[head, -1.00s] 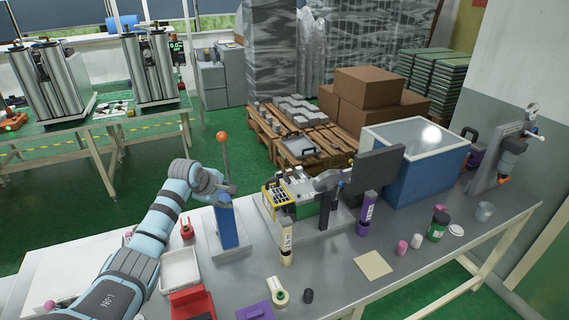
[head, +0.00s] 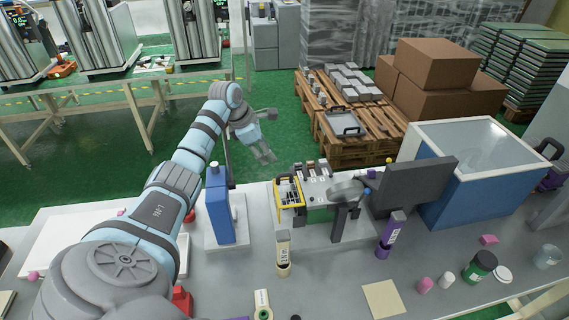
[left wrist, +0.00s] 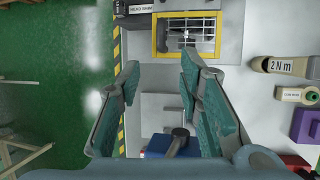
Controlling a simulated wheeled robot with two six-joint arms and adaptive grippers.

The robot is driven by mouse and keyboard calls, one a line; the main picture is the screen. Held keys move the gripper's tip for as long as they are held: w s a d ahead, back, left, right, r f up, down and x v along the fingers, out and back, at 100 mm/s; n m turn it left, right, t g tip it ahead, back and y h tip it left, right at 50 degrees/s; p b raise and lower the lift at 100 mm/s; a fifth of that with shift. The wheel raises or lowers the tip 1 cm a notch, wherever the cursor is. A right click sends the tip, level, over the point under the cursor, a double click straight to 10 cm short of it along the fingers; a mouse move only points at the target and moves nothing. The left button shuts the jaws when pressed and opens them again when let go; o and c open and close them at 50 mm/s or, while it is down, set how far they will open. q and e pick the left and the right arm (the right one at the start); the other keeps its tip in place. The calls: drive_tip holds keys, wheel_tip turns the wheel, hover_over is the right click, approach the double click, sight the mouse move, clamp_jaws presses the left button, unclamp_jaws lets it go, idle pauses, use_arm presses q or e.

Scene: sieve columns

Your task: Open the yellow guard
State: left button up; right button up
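The yellow guard (head: 290,207) is a yellow frame with a barred grid, on the left side of a grey and green fixture (head: 318,214) on the bench. In the left wrist view the guard (left wrist: 155,35) shows at the top, ahead of the fingers. My left gripper (head: 266,157) is above and behind the fixture's left end, to the left of the guard and apart from it. Its fingers also show in the left wrist view (left wrist: 157,75), spread wide with nothing between them. My right gripper is not in view.
A blue upright press (head: 219,212) stands left of the fixture, under my left arm. A dark panel (head: 417,186) stands at the fixture's right. A cream cylinder (head: 283,258) and a purple one (head: 390,235) stand in front. A large blue box (head: 455,185) is farther right.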

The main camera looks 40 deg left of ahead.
use_arm(q)
drive_tip(key=b, duration=0.1)
approach(283, 174)
wheel_tip(283, 174, down, 2)
drive_tip(key=b+x, duration=0.1)
drive_tip(key=x, duration=0.2)
drive_tip(key=b+x, duration=0.2)
drive_tip(key=x, duration=0.1)
drive_tip(key=shift+w+d, duration=0.1)
drive_tip(key=shift+w, duration=0.35)
drive_tip(key=shift+w+f+b, duration=0.1)
drive_tip(key=shift+f+b, duration=0.25)
drive_tip(key=shift+b, duration=0.05)
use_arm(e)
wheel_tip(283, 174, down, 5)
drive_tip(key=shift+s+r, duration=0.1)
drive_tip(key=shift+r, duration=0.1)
use_arm(q)
drive_tip(key=shift+r, duration=0.15)
clamp_jaws()
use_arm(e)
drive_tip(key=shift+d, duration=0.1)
